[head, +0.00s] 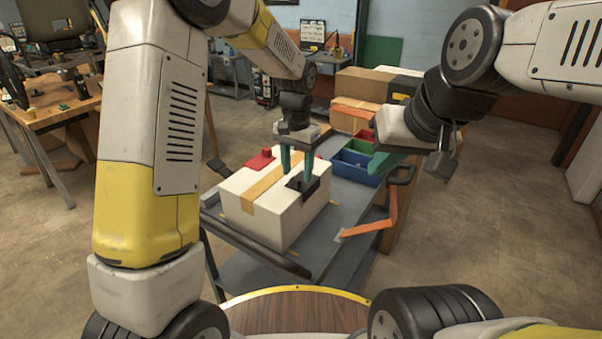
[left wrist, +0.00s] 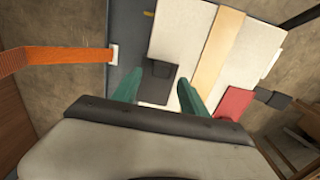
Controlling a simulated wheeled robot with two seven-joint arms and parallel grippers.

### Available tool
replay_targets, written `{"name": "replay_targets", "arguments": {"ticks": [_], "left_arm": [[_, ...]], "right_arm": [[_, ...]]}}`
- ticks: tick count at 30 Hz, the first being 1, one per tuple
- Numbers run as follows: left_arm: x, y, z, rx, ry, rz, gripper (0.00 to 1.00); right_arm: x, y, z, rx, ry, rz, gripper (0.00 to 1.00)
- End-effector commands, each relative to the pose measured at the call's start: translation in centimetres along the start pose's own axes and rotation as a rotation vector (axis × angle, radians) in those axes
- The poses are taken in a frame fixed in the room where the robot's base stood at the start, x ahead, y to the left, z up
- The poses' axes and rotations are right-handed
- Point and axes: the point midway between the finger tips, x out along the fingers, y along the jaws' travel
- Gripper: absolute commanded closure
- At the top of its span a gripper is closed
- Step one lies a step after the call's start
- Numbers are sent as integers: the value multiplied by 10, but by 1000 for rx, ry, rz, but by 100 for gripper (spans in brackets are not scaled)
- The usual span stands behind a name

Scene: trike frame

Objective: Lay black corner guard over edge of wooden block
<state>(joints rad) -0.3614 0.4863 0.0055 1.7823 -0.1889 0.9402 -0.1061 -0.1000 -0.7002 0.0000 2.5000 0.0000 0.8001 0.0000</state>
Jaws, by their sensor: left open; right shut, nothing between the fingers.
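The block (head: 285,220) shows as a pale white box with a tan band across it, on the grey cart; it also shows in the left wrist view (left wrist: 188,45). The black corner guard (head: 313,190) lies at the block's top edge on the right, with a raised tab; it also shows in the left wrist view (left wrist: 157,75). Whether it sits flush is unclear. My left gripper (head: 297,175) is open above the guard, fingers pointing down; in the left wrist view, the guard shows between and beyond the fingertips. My right gripper (head: 385,168) is shut and empty, right of the block.
A red corner guard (head: 260,161) sits on the block's far left edge. An orange strap (head: 388,217) with a pale end lies at the cart's right side. Blue bins (head: 355,170) and boxes (head: 362,84) stand behind. The grey cart top (head: 345,205) has narrow free room.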

Motion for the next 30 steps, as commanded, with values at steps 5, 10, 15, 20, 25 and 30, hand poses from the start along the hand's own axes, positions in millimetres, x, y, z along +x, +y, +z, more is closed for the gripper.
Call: {"name": "replay_targets", "arguments": {"ticks": [5,10,15,20,25,30], "left_arm": [[16,0,0,0,0,0,49],[16,0,0,0,1,0,49],[16,0,0,0,1,0,73],[16,0,0,0,1,0,100],[16,0,0,0,1,0,100],[14,0,0,0,2,0,100]], "right_arm": [[0,0,0,0,0,0,100],[0,0,0,0,0,0,100],[0,0,0,0,0,0,100],[0,0,0,0,0,0,100],[0,0,0,0,0,0,100],[0,0,0,0,0,0,100]]}}
